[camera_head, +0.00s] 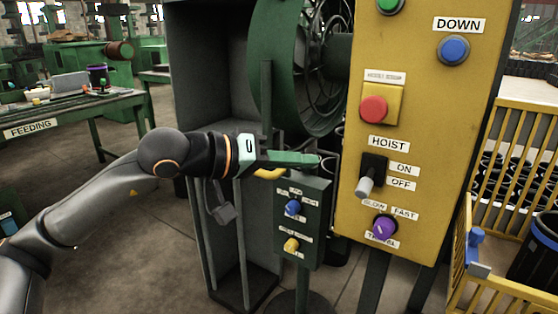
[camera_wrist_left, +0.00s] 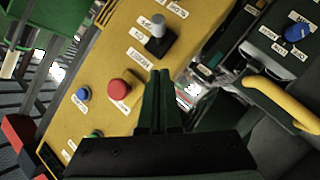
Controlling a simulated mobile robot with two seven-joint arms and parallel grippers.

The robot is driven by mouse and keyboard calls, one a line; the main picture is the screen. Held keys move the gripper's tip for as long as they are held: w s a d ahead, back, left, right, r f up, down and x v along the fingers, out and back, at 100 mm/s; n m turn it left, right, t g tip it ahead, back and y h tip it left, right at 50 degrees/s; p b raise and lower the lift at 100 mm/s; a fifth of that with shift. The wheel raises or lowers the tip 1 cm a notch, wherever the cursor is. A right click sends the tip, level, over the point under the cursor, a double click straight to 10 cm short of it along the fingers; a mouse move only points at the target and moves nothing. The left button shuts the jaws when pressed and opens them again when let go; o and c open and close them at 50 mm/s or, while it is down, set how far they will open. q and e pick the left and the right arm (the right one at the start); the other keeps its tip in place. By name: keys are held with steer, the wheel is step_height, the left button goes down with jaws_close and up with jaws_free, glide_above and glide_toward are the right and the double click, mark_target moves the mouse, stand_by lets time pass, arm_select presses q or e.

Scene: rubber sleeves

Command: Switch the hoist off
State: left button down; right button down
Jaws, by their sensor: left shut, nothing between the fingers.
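The hoist switch (camera_head: 372,176) is a black block with a grey lever on the yellow panel, under the HOIST label. Its lever (camera_head: 364,187) points down, about level with the OFF label (camera_head: 401,184) and below the ON label (camera_head: 404,170). The switch also shows in the left wrist view (camera_wrist_left: 160,46), upper middle, beyond the fingertips. My left gripper (camera_head: 318,160) is shut and empty, left of the switch and apart from it. Its closed fingers show in the wrist view (camera_wrist_left: 158,75). My right gripper is not in view.
On the yellow panel (camera_head: 430,110) are a red button (camera_head: 374,109) above the switch, a blue DOWN button (camera_head: 453,50) and a purple knob (camera_head: 384,228) below. A small dark green control box (camera_head: 303,222) stands under my left gripper. A yellow fence (camera_head: 515,125) is at right.

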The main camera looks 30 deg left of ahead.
arm_select(q)
steer(key=shift+b+v, duration=0.65)
steer(key=shift+v, duration=1.35)
